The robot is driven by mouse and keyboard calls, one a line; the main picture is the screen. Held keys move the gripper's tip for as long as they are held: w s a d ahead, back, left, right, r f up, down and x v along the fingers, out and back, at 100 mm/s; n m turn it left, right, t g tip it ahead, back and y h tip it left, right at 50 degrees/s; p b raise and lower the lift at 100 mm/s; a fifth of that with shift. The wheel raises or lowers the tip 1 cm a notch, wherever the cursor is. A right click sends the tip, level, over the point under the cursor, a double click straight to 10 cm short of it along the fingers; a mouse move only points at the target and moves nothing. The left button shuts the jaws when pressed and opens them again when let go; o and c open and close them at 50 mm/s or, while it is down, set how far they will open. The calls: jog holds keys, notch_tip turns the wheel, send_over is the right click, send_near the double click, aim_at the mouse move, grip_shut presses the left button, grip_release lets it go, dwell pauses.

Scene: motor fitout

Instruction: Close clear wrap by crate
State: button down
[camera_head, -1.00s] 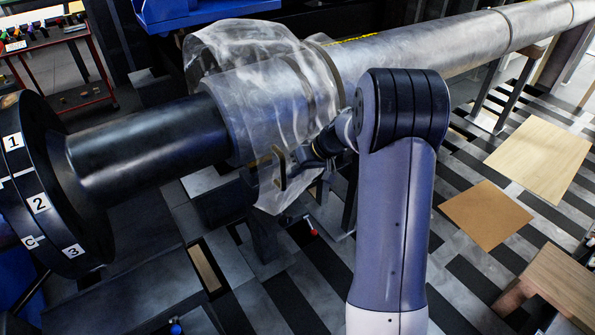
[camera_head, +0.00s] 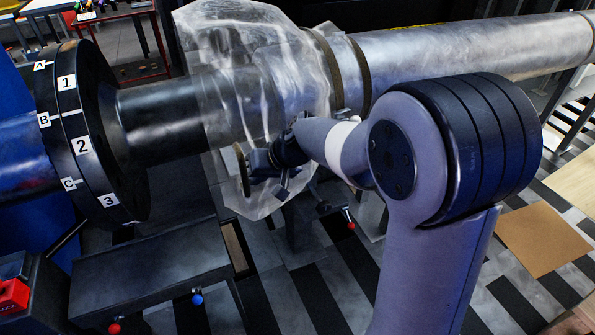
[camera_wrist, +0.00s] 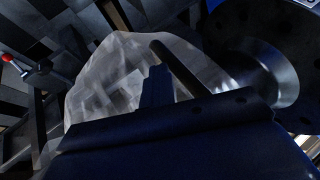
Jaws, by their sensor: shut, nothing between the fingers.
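The clear wrap (camera_head: 262,60) is a crinkled, see-through sheet around the shaft (camera_head: 172,112), at the joint with the silver pipe (camera_head: 450,55). Its lower part hangs loose below the shaft. My gripper (camera_head: 246,168) is at this hanging part, below the shaft, shut and empty. A dark bar with a brownish edge stands at its tip; I cannot tell whether it belongs to the wrap. In the wrist view the wrap (camera_wrist: 105,80) spreads just past my gripper (camera_wrist: 158,85). Whether they touch is unclear. No crate can be made out now.
A black flange (camera_head: 85,140) marked with numbers and letters stands at the left. Two brownish bands (camera_head: 362,75) ring the pipe right of the wrap. A dark bench (camera_head: 150,275) with red and blue knobs lies below the shaft. A brown board (camera_head: 540,238) lies on the striped floor.

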jog(key=s+a+p, duration=0.4)
jog(key=a, duration=0.9)
jog(key=s+a+p, duration=0.4)
jog(key=s+a, duration=0.1)
jog(key=a, duration=0.8)
jog(key=shift+s, duration=0.2)
jog(key=shift+a, duration=0.1)
